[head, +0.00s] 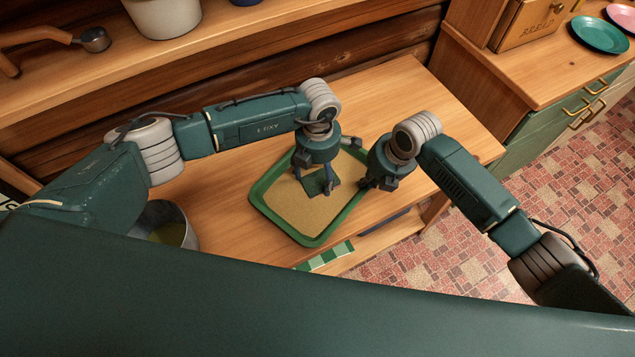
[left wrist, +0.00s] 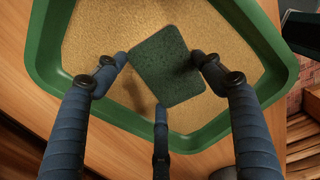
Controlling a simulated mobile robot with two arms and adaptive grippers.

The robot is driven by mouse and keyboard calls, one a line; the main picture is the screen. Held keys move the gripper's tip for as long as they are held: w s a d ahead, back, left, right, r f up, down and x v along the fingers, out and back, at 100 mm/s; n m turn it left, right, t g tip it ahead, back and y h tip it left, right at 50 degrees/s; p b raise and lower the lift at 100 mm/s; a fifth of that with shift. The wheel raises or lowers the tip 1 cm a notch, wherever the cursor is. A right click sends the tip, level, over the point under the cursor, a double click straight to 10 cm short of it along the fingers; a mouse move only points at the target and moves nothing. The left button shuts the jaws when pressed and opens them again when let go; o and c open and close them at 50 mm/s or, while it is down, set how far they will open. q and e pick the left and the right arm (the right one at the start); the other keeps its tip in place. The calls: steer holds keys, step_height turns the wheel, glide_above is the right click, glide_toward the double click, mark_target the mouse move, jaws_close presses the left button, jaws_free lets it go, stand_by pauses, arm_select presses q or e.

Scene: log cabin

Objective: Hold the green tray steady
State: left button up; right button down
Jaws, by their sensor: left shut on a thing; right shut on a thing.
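The green tray (head: 267,185) lies on the wooden table and is filled with a layer of tan sand (head: 300,207). Its green rim also shows in the left wrist view (left wrist: 42,55). My left gripper (head: 322,189) is above the tray, shut on a small dark green square plate (left wrist: 168,62). The plate is over the sand; I cannot tell if it touches it. My right gripper (head: 368,182) is at the tray's right side, shut on the tray's rim. Its fingertips are partly hidden in the head view.
A metal pot (head: 180,222) with yellowish contents stands left of the tray. A green and white checked strip (head: 326,257) lies at the table's front edge. A shelf with a white pot (head: 163,15) is behind. Bare table (head: 415,95) lies behind and right.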

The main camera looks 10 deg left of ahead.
arm_select(q)
steer(key=shift+s+d, duration=0.3)
steer(key=shift+d, duration=0.15)
steer(key=shift+w+a+f, duration=0.1)
steer(key=shift+w+a, duration=0.25)
steer(key=shift+a, duration=0.3)
steer(key=shift+w+a+r, duration=0.1)
steer(key=shift+w+a, duration=0.2)
steer(key=shift+a, duration=0.3)
steer(key=shift+w+a+f, duration=0.1)
steer(key=shift+w+a, duration=0.25)
steer(key=shift+a, duration=0.3)
steer(key=shift+s+d+r, duration=0.1)
steer(key=shift+s+d, duration=0.2)
steer(key=shift+d, duration=0.3)
steer(key=shift+s+d+r, duration=0.1)
steer(key=shift+s+d, duration=0.25)
steer(key=shift+d, duration=0.25)
steer(key=shift+s+d, duration=0.3)
steer(key=shift+d, duration=0.3)
steer(key=shift+r, duration=0.1)
steer(key=shift+r, duration=3.45)
steer(key=shift+f, duration=0.1)
steer(key=shift+f, duration=2.9)
steer(key=shift+f, duration=0.7)
